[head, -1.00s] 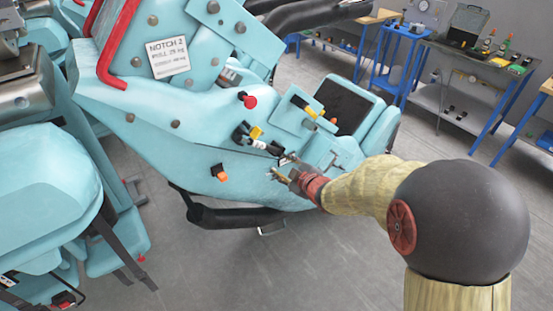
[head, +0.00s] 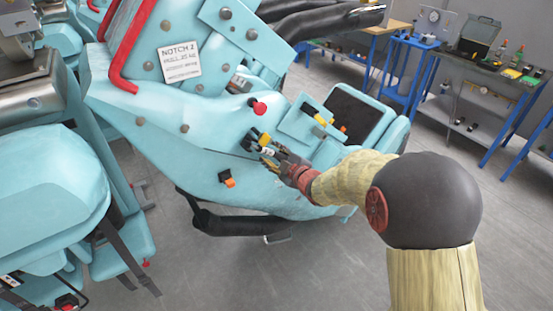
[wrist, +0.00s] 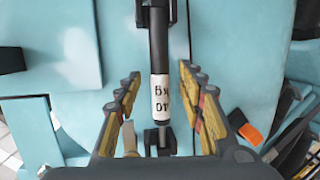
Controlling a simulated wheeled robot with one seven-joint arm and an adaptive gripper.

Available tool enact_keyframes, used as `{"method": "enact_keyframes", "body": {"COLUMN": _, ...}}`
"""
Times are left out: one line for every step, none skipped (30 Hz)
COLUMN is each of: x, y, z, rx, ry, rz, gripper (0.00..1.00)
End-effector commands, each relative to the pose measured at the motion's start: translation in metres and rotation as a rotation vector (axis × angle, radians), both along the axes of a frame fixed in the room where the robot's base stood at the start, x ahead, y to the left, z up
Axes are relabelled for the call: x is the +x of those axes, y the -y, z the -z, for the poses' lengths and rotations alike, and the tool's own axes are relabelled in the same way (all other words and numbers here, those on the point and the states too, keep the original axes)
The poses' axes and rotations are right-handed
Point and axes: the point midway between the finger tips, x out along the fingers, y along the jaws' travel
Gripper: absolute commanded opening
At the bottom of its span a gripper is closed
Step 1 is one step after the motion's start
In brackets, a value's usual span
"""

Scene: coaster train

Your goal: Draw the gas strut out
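The gas strut (wrist: 159,50) is a dark cylinder with a white printed label, running down the middle of the wrist view between dark brackets on the light blue panel. My gripper (wrist: 160,80) is open, with its yellow-padded fingers on either side of the strut and a visible gap on both sides. The label lies between the fingers. In the head view my gripper (head: 268,158) is at the strut's lower part on the side of the blue car, and it partly hides the strut.
A red knob (head: 258,107) sits above the strut and an orange block (head: 226,178) below left. A black padded bar (head: 240,222) runs under the car. A blue panel with a dark screen (head: 348,110) lies to the right. Workbenches (head: 480,65) stand behind.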

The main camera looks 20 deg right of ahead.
Motion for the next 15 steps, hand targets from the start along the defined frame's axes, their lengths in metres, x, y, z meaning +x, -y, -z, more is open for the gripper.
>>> {"method": "enact_keyframes", "body": {"x": 0.0012, "y": -0.0005, "z": 0.0010, "rx": 0.000, "ry": -0.001, "rz": -0.001, "gripper": 0.39}}
{"method": "enact_keyframes", "body": {"x": 0.0016, "y": -0.0006, "z": 0.0011, "rx": 0.000, "ry": -0.001, "rz": -0.001, "gripper": 0.39}}
{"method": "enact_keyframes", "body": {"x": 0.0018, "y": -0.0007, "z": 0.0011, "rx": 0.000, "ry": -0.001, "rz": 0.000, "gripper": 0.39}}
{"method": "enact_keyframes", "body": {"x": 0.0019, "y": -0.0007, "z": 0.0010, "rx": 0.000, "ry": -0.001, "rz": 0.000, "gripper": 0.39}}
{"method": "enact_keyframes", "body": {"x": 0.0018, "y": -0.0007, "z": 0.0009, "rx": 0.000, "ry": -0.001, "rz": 0.000, "gripper": 0.39}}
{"method": "enact_keyframes", "body": {"x": 0.0018, "y": -0.0007, "z": 0.0009, "rx": 0.000, "ry": -0.001, "rz": 0.000, "gripper": 0.39}}
{"method": "enact_keyframes", "body": {"x": 0.0017, "y": -0.0006, "z": 0.0009, "rx": 0.000, "ry": -0.001, "rz": 0.000, "gripper": 0.39}}
{"method": "enact_keyframes", "body": {"x": 0.0018, "y": -0.0006, "z": 0.0008, "rx": 0.000, "ry": -0.001, "rz": 0.000, "gripper": 0.39}}
{"method": "enact_keyframes", "body": {"x": 0.0017, "y": -0.0006, "z": 0.0008, "rx": 0.000, "ry": -0.001, "rz": 0.000, "gripper": 0.38}}
{"method": "enact_keyframes", "body": {"x": 0.0017, "y": -0.0006, "z": 0.0008, "rx": 0.000, "ry": -0.001, "rz": 0.000, "gripper": 0.36}}
{"method": "enact_keyframes", "body": {"x": 0.0017, "y": -0.0006, "z": 0.0008, "rx": 0.000, "ry": -0.001, "rz": 0.000, "gripper": 0.35}}
{"method": "enact_keyframes", "body": {"x": 0.0017, "y": -0.0006, "z": 0.0008, "rx": 0.000, "ry": -0.001, "rz": 0.000, "gripper": 0.32}}
{"method": "enact_keyframes", "body": {"x": 0.0017, "y": -0.0006, "z": 0.0008, "rx": 0.000, "ry": -0.001, "rz": 0.000, "gripper": 0.31}}
{"method": "enact_keyframes", "body": {"x": 0.0016, "y": -0.0005, "z": 0.0007, "rx": 0.000, "ry": -0.001, "rz": 0.000, "gripper": 0.29}}
{"method": "enact_keyframes", "body": {"x": 0.0016, "y": -0.0005, "z": 0.0007, "rx": 0.000, "ry": -0.001, "rz": 0.000, "gripper": 0.27}}
